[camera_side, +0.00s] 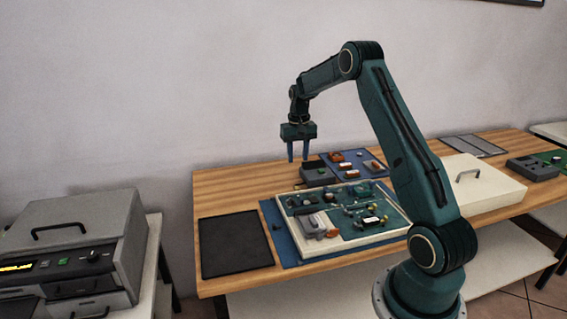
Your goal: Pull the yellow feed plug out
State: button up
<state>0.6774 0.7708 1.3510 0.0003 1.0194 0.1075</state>
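A teal board in a pale tray (302,246) lies on a blue mat (283,249) on the wooden table. It carries grey blocks, small connectors and cables. Small yellow parts (352,212) show near the middle of the board; they are too small to tell which is the feed plug or where it is seated. My gripper (298,160) points down above the table, behind the board in this view. Its two blue fingers are apart with nothing between them, and it touches nothing that I can see.
A black mat (235,245) lies left of the board. A grey open box (317,172) and a blue mat with small parts (352,162) lie behind. A cream case (475,185) stands right. A grey instrument (75,245) stands on a separate table at left.

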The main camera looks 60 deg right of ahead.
aim_at(297, 187)
notch_tip(297, 187, down, 12)
jog(key=shift+r, duration=0.1)
dwell(0.5)
grip_shut()
